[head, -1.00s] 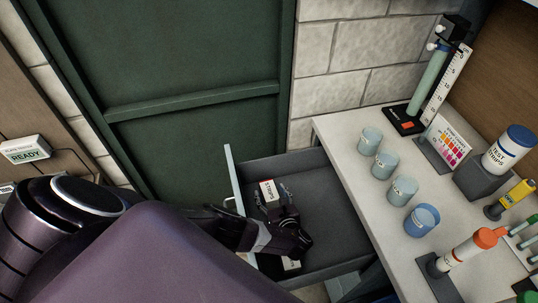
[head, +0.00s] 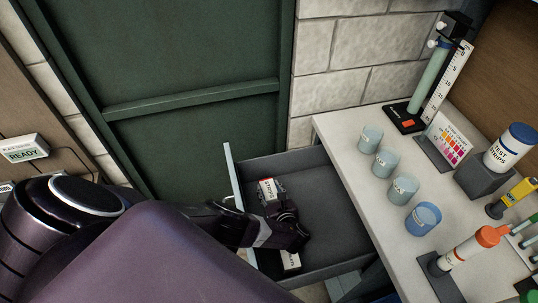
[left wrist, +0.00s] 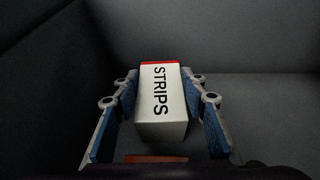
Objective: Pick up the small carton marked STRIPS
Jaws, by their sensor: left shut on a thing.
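The small carton marked STRIPS (left wrist: 162,100) is white with a red end. In the left wrist view it sits between the blue-padded fingers of my left gripper (left wrist: 160,112), which is shut on it. In the head view the carton's red and white end (head: 267,188) shows inside the open grey drawer, just beyond my left gripper (head: 280,214). The gripper reaches down into the drawer and hides part of the carton. I cannot tell whether the carton touches the drawer floor. My right gripper is not in view.
The open drawer (head: 335,222) has raised walls around my gripper. A second white carton (head: 290,261) lies near its front. On the counter (head: 345,130) stand several cups (head: 385,165), a test strips tub (head: 508,147) and a dropper bottle (head: 470,247). A green door (head: 190,60) is behind.

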